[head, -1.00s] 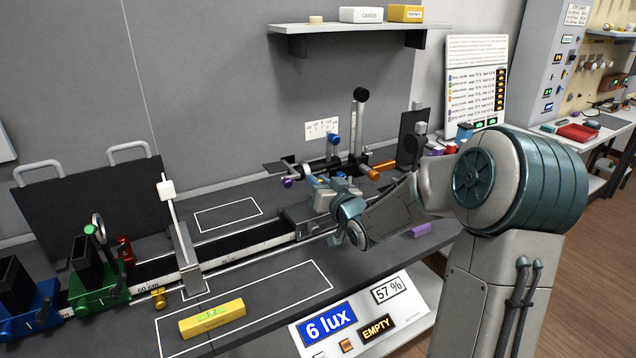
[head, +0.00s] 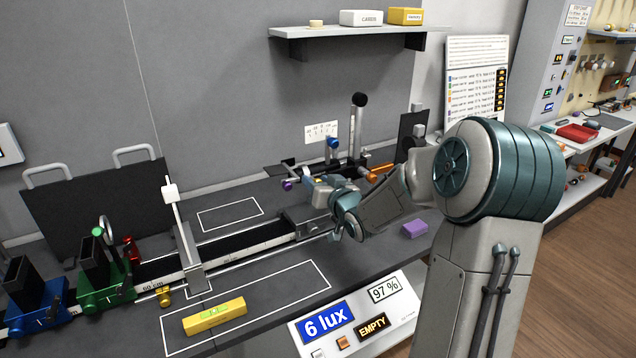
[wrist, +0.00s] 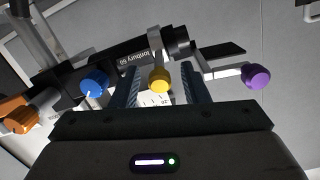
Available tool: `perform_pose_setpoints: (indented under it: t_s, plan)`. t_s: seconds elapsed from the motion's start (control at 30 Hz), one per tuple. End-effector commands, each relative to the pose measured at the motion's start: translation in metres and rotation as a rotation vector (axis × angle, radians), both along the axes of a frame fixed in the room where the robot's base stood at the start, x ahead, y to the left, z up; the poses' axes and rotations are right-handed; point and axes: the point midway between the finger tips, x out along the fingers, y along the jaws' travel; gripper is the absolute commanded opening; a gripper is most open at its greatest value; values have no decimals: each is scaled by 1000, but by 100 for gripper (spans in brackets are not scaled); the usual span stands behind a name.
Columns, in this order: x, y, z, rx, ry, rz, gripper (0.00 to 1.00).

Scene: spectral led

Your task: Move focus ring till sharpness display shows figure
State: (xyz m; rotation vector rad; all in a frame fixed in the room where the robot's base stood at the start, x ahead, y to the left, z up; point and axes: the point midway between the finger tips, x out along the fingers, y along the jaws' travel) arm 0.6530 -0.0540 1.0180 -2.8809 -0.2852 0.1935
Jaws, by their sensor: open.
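The knob sits on a black tube (wrist: 135,55) with white lettering. A blue knob (wrist: 94,82) and an orange knob (wrist: 18,115) are to the left, a purple knob (wrist: 256,76) to the right. No label shows which part is the focus ring. In the head view my gripper (head: 325,184) is at the rail's far end, its fingers hard to make out.
The panel also shows 6 lux (head: 326,322) and EMPTY (head: 373,327). A yellow level (head: 214,316) and a purple block (head: 415,229) lie on the bench. Blue (head: 35,305) and green (head: 104,288) carriages stand on the rail at left. A shelf (head: 345,32) hangs above.

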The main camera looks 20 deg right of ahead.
Motion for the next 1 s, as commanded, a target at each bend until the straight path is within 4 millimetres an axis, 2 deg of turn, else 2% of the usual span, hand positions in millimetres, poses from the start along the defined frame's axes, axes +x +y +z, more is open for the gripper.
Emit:
perform_pose_setpoints:
  t_s: [0.17, 0.27, 0.7, 0.83, 1.0]
  plan:
    - [-11, -3, 1, -2, 0, -2, 41]
    - [-26, -6, 3, -3, 0, -3, 41]
    - [-110, -24, 13, -2, 0, -3, 41]
    - [-125, -27, 14, -2, -1, -2, 41]
    - [-134, -29, 15, -1, 0, -1, 41]
